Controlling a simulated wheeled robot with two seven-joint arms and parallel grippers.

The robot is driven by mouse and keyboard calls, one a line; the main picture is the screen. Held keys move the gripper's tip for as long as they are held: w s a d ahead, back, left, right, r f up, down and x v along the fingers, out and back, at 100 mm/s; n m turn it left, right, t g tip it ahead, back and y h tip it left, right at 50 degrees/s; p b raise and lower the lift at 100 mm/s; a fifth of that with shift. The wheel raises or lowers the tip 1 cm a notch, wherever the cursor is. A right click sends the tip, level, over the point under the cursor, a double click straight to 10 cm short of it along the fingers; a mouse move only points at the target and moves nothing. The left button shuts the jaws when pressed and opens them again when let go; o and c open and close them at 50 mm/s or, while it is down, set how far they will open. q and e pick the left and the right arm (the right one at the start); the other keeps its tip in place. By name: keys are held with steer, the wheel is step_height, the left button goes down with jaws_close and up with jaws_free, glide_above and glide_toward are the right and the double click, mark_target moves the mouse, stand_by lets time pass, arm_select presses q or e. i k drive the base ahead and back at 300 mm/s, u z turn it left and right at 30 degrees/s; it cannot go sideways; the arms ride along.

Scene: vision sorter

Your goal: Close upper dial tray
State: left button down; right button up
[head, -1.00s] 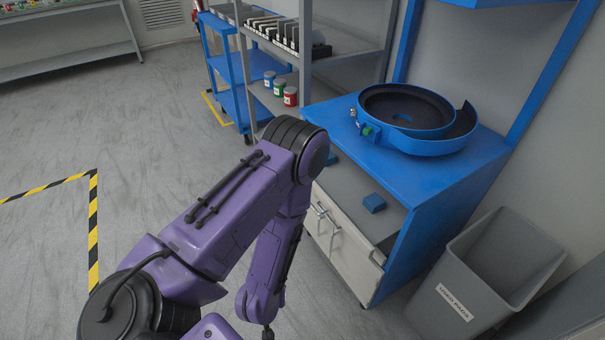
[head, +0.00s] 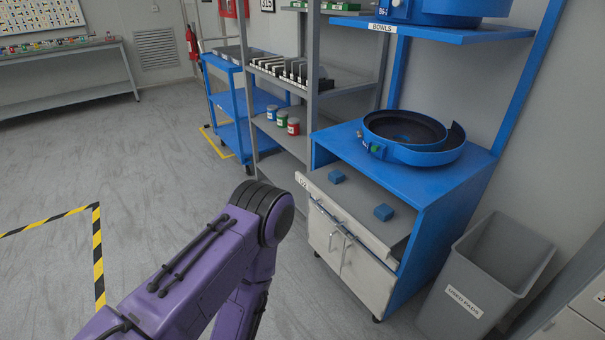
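A shallow grey tray (head: 352,197) is pulled out of the blue cabinet, below its top. Its pale front edge (head: 346,217) faces the floor area on the left and carries a small label. Two blue blocks, one farther back (head: 337,176) and one nearer (head: 384,212), lie apart on the tray. I cannot tell whether this is the tray called upper dial tray. My purple arm enters at the bottom, left of the cabinet. Neither gripper is in view.
A blue bowl feeder (head: 420,155) stands on the cabinet top (head: 350,137). Closed cabinet doors (head: 345,255) with handles are below the tray. A grey bin (head: 485,270) stands at right. A shelf rack and blue cart (head: 232,100) are behind. Open floor lies left.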

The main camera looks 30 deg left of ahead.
mark_target(378, 217)
steer(key=u, duration=0.45)
steer(key=i, duration=1.3)
steer(key=z, duration=0.55)
